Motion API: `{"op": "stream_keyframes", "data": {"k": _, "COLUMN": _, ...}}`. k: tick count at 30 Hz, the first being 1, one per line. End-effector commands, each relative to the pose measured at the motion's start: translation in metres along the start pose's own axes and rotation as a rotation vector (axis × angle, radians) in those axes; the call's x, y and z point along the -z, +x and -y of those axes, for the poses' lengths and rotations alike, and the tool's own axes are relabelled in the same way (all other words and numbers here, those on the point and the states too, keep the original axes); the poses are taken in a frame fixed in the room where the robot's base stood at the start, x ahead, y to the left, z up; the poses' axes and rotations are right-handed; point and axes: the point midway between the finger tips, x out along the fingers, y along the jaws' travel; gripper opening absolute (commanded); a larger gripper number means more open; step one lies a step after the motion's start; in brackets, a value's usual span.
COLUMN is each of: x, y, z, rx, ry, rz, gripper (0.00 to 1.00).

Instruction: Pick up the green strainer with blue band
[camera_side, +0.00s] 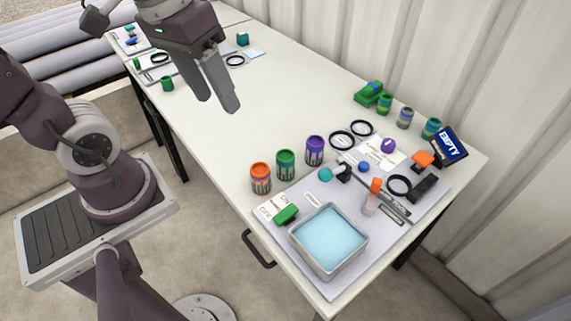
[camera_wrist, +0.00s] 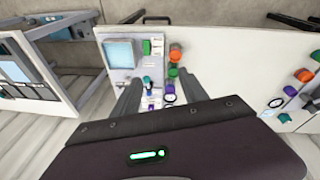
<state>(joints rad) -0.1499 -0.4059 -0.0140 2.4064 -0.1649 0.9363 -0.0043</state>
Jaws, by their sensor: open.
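In the side view, a small green cylinder with a bluish band (camera_side: 385,103) stands upright near the back edge of the table, beside a green block-like item. A teal-green cylinder with blue bands (camera_side: 431,128) stands farther right in the same row. I cannot tell for certain which of the two is the green strainer with blue band. My gripper (camera_side: 217,104) is open and empty above the table, well to the left of both. In the wrist view its fingers (camera_wrist: 162,92) are apart with nothing held between them.
Orange (camera_side: 260,178), green (camera_side: 285,165) and purple (camera_side: 314,151) cylinders stand near the front edge. The table's middle is clear.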

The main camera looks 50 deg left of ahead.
Motion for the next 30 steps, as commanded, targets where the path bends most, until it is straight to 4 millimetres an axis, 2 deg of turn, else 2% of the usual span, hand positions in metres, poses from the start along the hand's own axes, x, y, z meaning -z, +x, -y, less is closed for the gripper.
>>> {"op": "stream_keyframes", "data": {"k": 1, "x": 0.015, "y": 0.017, "z": 0.001, "rx": -0.028, "ry": -0.114, "rz": 0.115, "gripper": 0.51}}
{"op": "stream_keyframes", "data": {"k": 5, "x": 0.054, "y": 0.064, "z": 0.007, "rx": -0.143, "ry": -0.426, "rz": 0.37, "gripper": 0.51}}
{"op": "stream_keyframes", "data": {"k": 9, "x": 0.088, "y": 0.128, "z": 0.03, "rx": -0.297, "ry": -0.787, "rz": 0.612, "gripper": 0.51}}
{"op": "stream_keyframes", "data": {"k": 12, "x": 0.103, "y": 0.178, "z": 0.053, "rx": -0.423, "ry": -1.048, "rz": 0.762, "gripper": 0.51}}
{"op": "stream_keyframes", "data": {"k": 16, "x": 0.108, "y": 0.234, "z": 0.078, "rx": -0.565, "ry": -1.323, "rz": 0.898, "gripper": 0.51}}
{"op": "stream_keyframes", "data": {"k": 18, "x": 0.107, "y": 0.253, "z": 0.086, "rx": -0.614, "ry": -1.413, "rz": 0.938, "gripper": 0.51}}
{"op": "stream_keyframes", "data": {"k": 22, "x": 0.106, "y": 0.269, "z": 0.09, "rx": -0.655, "ry": -1.484, "rz": 0.97, "gripper": 0.51}}
{"op": "stream_keyframes", "data": {"k": 26, "x": 0.104, "y": 0.278, "z": 0.077, "rx": -0.657, "ry": -1.49, "rz": 0.974, "gripper": 0.51}}
{"op": "stream_keyframes", "data": {"k": 30, "x": 0.102, "y": 0.29, "z": 0.054, "rx": -0.655, "ry": -1.487, "rz": 0.976, "gripper": 0.51}}
